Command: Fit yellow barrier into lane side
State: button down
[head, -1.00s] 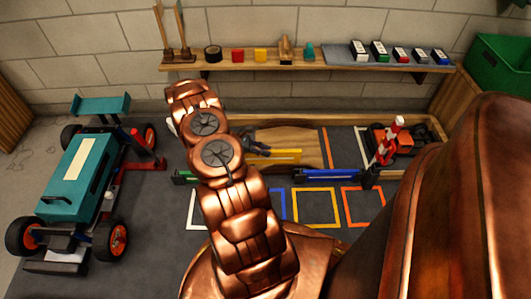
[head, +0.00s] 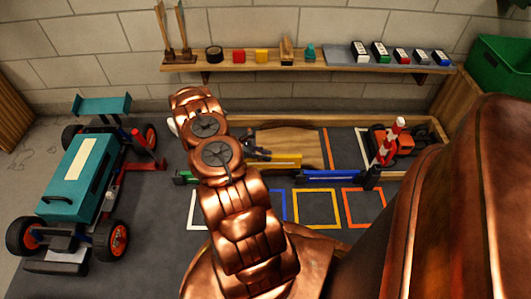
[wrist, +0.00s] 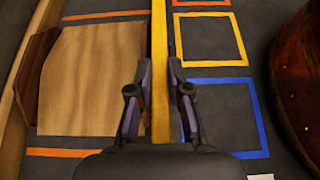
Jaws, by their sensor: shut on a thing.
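The yellow barrier (head: 286,159) is a long thin bar, held level near the front edge of the wooden ramp board in the head view. In the wrist view the barrier (wrist: 160,35) runs straight up between the fingertips. My gripper (wrist: 158,70) is shut on it; in the head view the gripper (head: 257,154) is partly hidden behind my arm. A blue barrier (head: 332,175) stands in the lane side to the right and a green barrier (head: 181,177) to the left. My arm hides part of the lane side between them.
The wooden ramp board (head: 290,140) lies just behind. An orange car (head: 383,140) and a red-white cone (head: 392,135) stand to the right. Coloured floor squares (head: 316,207) lie in front. A large teal racecar (head: 75,185) stands at left; a shelf (head: 330,65) runs along the wall.

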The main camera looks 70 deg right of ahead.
jog(key=shift+f, duration=1.65)
dwell(1.0)
jog(key=shift+f+b, duration=1.1)
jog(key=shift+f, duration=3.2)
jog(key=c, duration=1)
grip_release()
